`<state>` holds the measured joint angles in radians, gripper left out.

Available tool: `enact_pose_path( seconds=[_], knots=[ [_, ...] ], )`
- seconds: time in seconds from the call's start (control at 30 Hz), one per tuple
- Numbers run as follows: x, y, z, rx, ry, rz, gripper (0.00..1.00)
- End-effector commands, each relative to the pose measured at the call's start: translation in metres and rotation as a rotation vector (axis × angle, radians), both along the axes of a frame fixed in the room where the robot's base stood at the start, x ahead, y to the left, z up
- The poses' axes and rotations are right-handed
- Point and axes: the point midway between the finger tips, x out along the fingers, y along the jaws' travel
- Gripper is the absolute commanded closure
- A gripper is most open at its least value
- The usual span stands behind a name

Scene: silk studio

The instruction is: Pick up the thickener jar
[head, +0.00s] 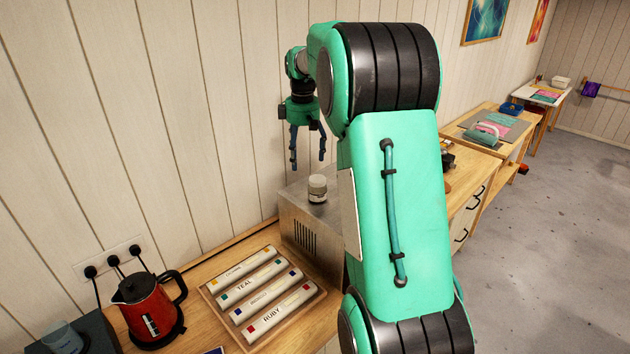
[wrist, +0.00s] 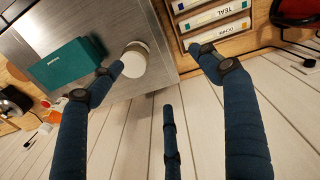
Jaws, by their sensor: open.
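A small white jar (head: 317,188) with a pale lid stands upright on a metal box in the head view; I take it to be the thickener jar, though its label is not readable. In the wrist view the jar (wrist: 134,60) shows from above, close to the box's edge and by the tip of the left finger. My gripper (head: 308,166) hangs above and a little left of the jar, with its blue fingers spread and nothing between them. In the wrist view the gripper (wrist: 158,62) is also open, with the jar toward its left finger.
The metal box (head: 303,225) also bears a teal box (wrist: 68,66). A tray (head: 215,300) of labelled tubes lies in front of it on the wooden counter. A red kettle (head: 150,305) stands at the lower left. The panelled wall runs close behind my gripper.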

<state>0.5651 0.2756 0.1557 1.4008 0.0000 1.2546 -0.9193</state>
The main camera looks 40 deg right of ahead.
Motion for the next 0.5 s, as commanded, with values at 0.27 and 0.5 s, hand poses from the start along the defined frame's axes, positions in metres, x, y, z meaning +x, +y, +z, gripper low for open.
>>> enact_pose_path(
  seconds=[0.27,0.5],
  knots=[
    [0.009,-0.062,-0.008,0.023,0.040,0.036,0.23],
    [0.010,-0.074,-0.013,0.029,0.048,0.045,0.23]
  ],
)
